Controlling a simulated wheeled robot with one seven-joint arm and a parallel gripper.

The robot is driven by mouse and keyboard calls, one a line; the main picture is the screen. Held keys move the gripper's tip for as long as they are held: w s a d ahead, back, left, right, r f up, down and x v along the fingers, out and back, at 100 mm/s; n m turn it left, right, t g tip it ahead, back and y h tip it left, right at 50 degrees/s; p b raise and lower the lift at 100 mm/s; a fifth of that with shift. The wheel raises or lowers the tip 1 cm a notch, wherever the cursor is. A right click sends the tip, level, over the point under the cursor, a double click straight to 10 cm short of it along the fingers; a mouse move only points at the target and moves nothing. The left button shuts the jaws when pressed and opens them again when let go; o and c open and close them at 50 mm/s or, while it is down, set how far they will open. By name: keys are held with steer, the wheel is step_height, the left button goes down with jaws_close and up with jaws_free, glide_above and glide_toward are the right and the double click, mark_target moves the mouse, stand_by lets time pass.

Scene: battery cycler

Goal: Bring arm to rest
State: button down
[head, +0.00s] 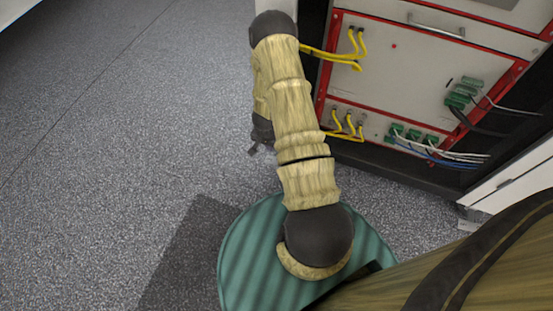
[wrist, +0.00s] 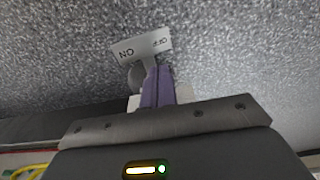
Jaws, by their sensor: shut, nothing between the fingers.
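My arm (head: 300,120) rises from the teal round base at the bottom of the head view and bends at the top. Its end hangs down behind the upper links, left of the cabinet. My gripper (head: 256,149) is mostly hidden there, above the floor. In the wrist view my gripper (wrist: 158,85) shows purple fingers held together, with nothing seen between them. A small light plate (wrist: 142,48) with upside-down ON and OFF lettering shows just beyond the fingertips. I cannot tell what it is fixed to.
The battery cycler cabinet (head: 400,75) with red-edged panels stands close on the right. Yellow cables (head: 345,125) stick out towards my arm; green connectors (head: 462,95) with wires sit further right. The grey floor (head: 110,120) at left is clear.

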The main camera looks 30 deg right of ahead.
stand_by(0.4)
steer(key=w+a+r+n+t+y+p, duration=0.1)
steer(key=a+r+n+p, duration=0.2)
steer(key=r, duration=1)
steer(key=w+a+r+n+p, duration=0.1)
steer(key=a+r+n+p, duration=0.3)
steer(key=r, duration=0.9)
steer(key=s+a+r+n+p, duration=0.1)
steer(key=s+a+r+p, duration=0.1)
steer(key=s+r, duration=0.45)
steer(key=s+a+r+n+p, duration=0.1)
steer(key=s+a+r+p, duration=0.15)
steer(key=r, duration=0.75)
steer(key=s+a+r+n+p, duration=0.1)
steer(key=s+a+r+p, duration=0.1)
steer(key=s+r, duration=0.5)
step_height(320, 180, up, 38)
steer(key=w+p, duration=0.1)
steer(key=p, duration=3.7)
steer(key=shift+w, duration=0.35)
steer(key=shift+f, duration=0.1)
